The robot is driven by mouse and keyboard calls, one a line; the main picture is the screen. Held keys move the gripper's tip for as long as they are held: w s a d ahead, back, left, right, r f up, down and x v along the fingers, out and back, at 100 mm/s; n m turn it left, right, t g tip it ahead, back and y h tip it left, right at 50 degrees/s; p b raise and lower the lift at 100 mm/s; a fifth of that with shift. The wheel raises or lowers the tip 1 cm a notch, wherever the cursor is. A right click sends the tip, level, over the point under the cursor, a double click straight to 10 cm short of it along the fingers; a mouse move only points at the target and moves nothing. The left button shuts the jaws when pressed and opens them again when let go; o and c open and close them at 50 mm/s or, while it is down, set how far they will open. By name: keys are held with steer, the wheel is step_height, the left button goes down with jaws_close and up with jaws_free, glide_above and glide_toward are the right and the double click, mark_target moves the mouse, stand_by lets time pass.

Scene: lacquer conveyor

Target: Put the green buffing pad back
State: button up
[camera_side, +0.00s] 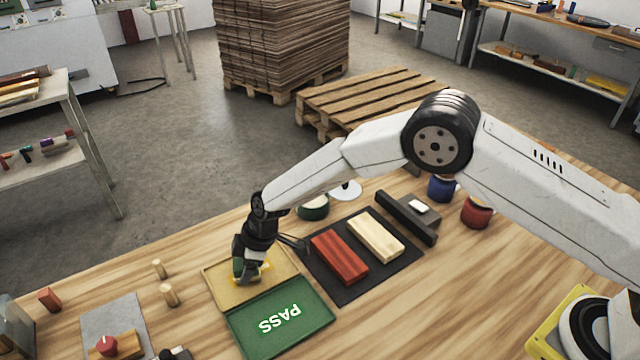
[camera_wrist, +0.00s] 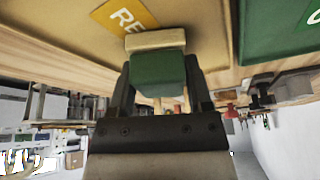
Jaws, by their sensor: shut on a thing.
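My gripper (camera_side: 247,268) points down over the yellow tray (camera_side: 218,284) and is shut on the green buffing pad. In the wrist view the pad (camera_wrist: 158,72) is a green block with a tan layer (camera_wrist: 155,40) at its far end, held between both fingers (camera_wrist: 160,92). Behind it lies the yellow tray (camera_wrist: 60,15) with an orange label (camera_wrist: 122,16) starting "RE". In the side view the fingers mostly hide the pad. I cannot tell whether it touches the tray. The green tray (camera_side: 300,338) marked "PASS" is next to the yellow one and is empty.
A dark mat (camera_side: 347,292) holds a red block (camera_side: 339,257) and a pale block (camera_side: 376,238). Beyond it are a dark bar (camera_side: 405,218), a blue mug (camera_side: 440,188), a red mug (camera_side: 475,212) and a dark green round container (camera_side: 313,208). Small wooden pegs (camera_side: 169,294) stand left.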

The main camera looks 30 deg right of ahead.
stand_by(0.3)
steer(key=o, duration=1.3)
steer(key=shift+f, duration=0.1)
steer(key=shift+v, duration=6.15)
steer(key=shift+w, duration=0.1)
steer(key=s+d+r+m+h, duration=0.1)
steer(key=s+d+m, duration=0.3)
steer(key=s+d, duration=0.3)
steer(key=s+d+r+m+h, duration=0.1)
steer(key=s+d+r+m, duration=0.1)
steer(key=s+d+m, duration=0.3)
steer(key=s+d+r+m+h, duration=0.1)
steer(key=s+d+m, duration=0.3)
steer(key=s+d, duration=0.6)
steer(key=shift+s+d+r+t+h, duration=0.1)
steer(key=shift+s+d+t+h, duration=0.15)
steer(key=shift+d, duration=1.1)
steer(key=shift+d+r+t+h, duration=0.15)
steer(key=shift+d+h, duration=0.2)
steer(key=shift+d, duration=1)
